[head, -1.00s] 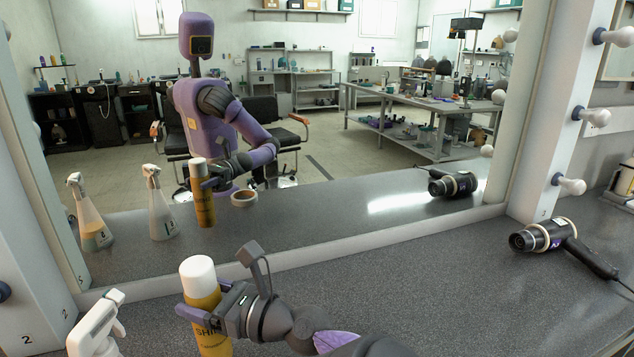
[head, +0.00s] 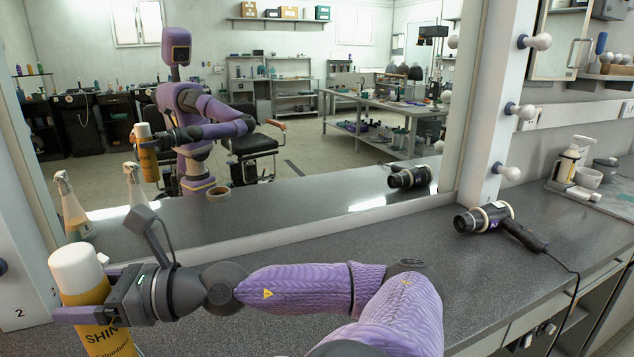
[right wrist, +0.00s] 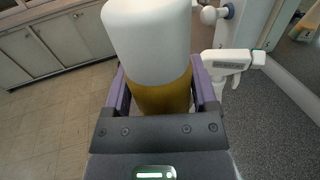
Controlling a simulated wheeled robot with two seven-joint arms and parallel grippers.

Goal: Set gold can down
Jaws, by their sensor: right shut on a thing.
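The gold can (head: 105,340), gold-yellow with a white cap and dark lettering, is at the lower left of the head view. My right gripper (head: 88,305) is shut around its upper body, and the can's base is cut off by the frame edge. In the right wrist view the can (right wrist: 162,93) sits between both fingers of the gripper (right wrist: 160,90), with floor showing beside it. Its mirror reflection (head: 147,155) shows it held up in the gripper, roughly upright with a slight tilt. My left gripper is not in view.
A hair dryer (head: 490,218) with a cord lies on the grey counter (head: 400,255) at right. A white spray bottle (right wrist: 232,62) stands near the can in the wrist view. Bare counter lies between arm and dryer.

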